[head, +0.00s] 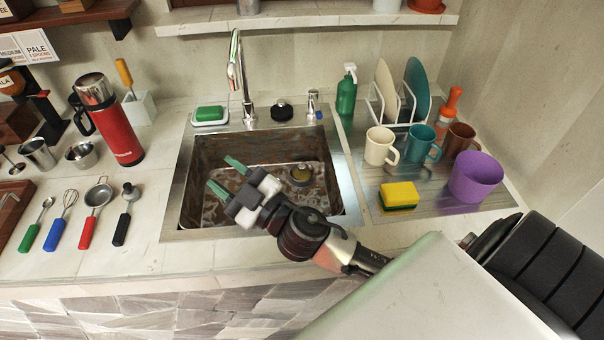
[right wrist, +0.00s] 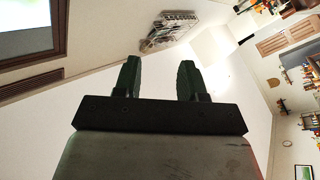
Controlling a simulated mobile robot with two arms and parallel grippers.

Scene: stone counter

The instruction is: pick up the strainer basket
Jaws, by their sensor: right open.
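My left gripper is not in view.
The tap (head: 238,75) rises behind the sink, with a black knobbed round piece (head: 282,110) beside it. Mugs, a purple cup (head: 475,177) and a sponge (head: 399,196) stand on the right drainboard. Several utensils, including a red-handled sieve (head: 97,197), lie on the left.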

